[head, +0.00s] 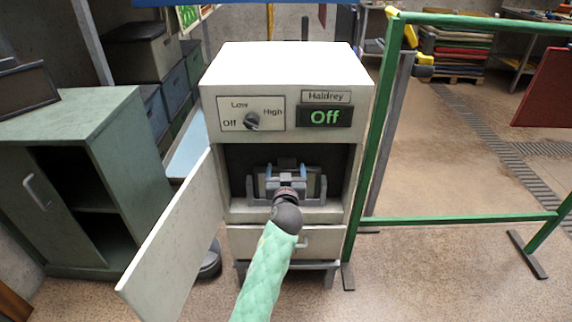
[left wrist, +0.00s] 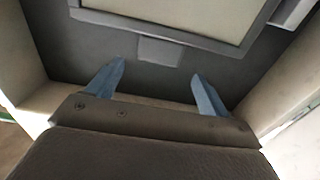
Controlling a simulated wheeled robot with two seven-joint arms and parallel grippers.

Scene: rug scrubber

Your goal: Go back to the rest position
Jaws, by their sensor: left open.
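My left gripper (head: 292,173) is inside the open compartment of a white machine (head: 285,60), its green-sleeved arm reaching in from below. In the left wrist view its two blue fingers (left wrist: 158,70) are spread apart with nothing between them. A grey-framed beige panel (left wrist: 185,12) lies beyond the fingertips, apart from them. The compartment door (head: 178,240) is swung open to the left. The display (head: 325,117) reads "Off" in green. The dial (head: 251,120) sits among Off, Low and High; its exact pointing is hard to tell. My right gripper is not in view.
A green-grey cabinet (head: 85,125) stands to the left, near the open door. A green rail frame (head: 375,130) stands close on the machine's right. A closed drawer (head: 318,243) is below the compartment. The floor to the right, beyond the rail, is mostly clear.

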